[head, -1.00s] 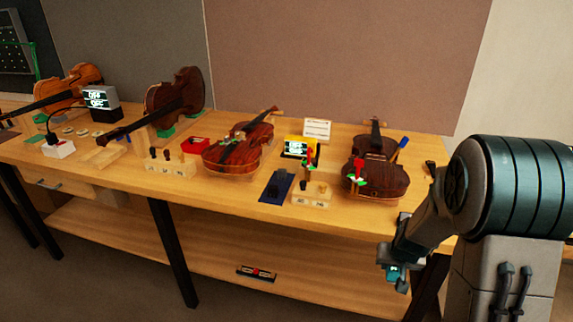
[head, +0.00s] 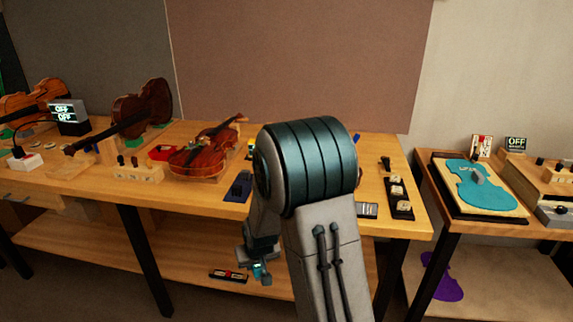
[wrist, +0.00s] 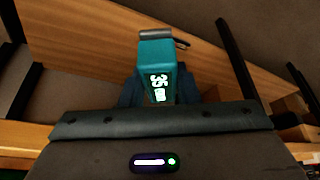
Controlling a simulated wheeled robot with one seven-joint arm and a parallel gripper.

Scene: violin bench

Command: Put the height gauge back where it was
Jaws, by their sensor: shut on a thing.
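My gripper (head: 256,262) hangs low in front of the bench, below the level of its top. It is shut on a small teal device with a lit display, which I take for the height gauge (wrist: 155,62). In the head view only a small teal bit of the gauge (head: 260,271) shows. In the wrist view it sits between the dark fingers, with a grey bar at its far end. A dark blue mat (head: 244,180) lies near the bench's front edge, with a dark item on it.
The bench (head: 205,203) carries violins (head: 200,158), a peg block (head: 137,174) and a dark tray (head: 404,214). My arm hides part of its right side. A second table (head: 470,228) stands at the right, beyond a gap. A level-like tool (head: 229,275) lies on the lower shelf.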

